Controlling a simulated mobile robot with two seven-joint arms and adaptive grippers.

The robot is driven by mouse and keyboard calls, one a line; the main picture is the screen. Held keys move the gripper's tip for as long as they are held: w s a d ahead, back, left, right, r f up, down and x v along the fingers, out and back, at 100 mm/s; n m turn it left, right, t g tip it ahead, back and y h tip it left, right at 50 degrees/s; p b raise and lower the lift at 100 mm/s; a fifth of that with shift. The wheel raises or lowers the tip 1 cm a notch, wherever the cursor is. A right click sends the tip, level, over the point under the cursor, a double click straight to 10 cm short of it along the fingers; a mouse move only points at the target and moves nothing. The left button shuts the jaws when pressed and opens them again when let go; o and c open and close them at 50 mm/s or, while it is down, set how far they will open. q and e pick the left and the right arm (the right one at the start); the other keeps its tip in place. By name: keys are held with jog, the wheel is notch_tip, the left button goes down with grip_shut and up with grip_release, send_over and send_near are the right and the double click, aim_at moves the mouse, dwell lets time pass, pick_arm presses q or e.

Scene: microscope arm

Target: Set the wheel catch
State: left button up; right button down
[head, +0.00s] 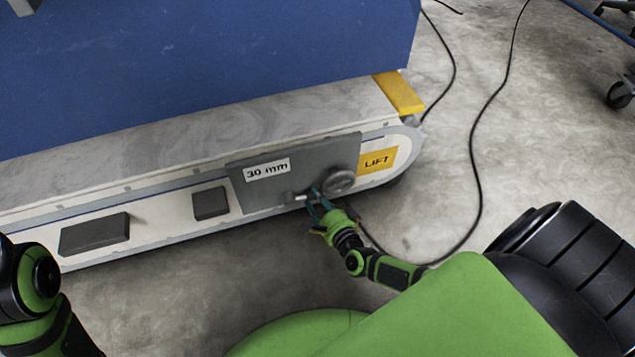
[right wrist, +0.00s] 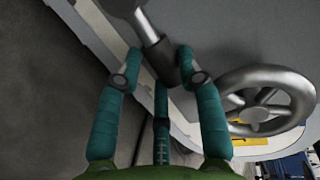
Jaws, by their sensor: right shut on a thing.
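The wheel catch is a short metal lever with a silver shaft and a darker grip end (right wrist: 160,56); it also shows in the head view (head: 300,198), on the grey panel just left of and below the handwheel (head: 341,181). My right gripper (head: 315,194) has its teal fingers closed around the catch's dark end, with one finger on each side and a third below. The spoked handwheel stands to the right of the fingers in the right wrist view (right wrist: 264,101), apart from them. My left arm shows at the lower left of the head view, but its gripper is out of frame.
The grey panel (head: 245,190) bears a "30 mm" label (head: 267,170); a yellow LIFT label (head: 378,160) is right of the wheel. Two dark blocks (head: 94,235) (head: 210,203) sit along the base's side. Black cables (head: 476,170) lie on the floor at right.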

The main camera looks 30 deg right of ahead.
jog(key=shift+d+r, duration=0.2)
jog(key=shift+r, duration=0.05)
dwell(0.3)
jog(key=c, duration=0.8)
grip_release()
jog(key=shift+o, duration=0.2)
jog(key=shift+a, duration=0.1)
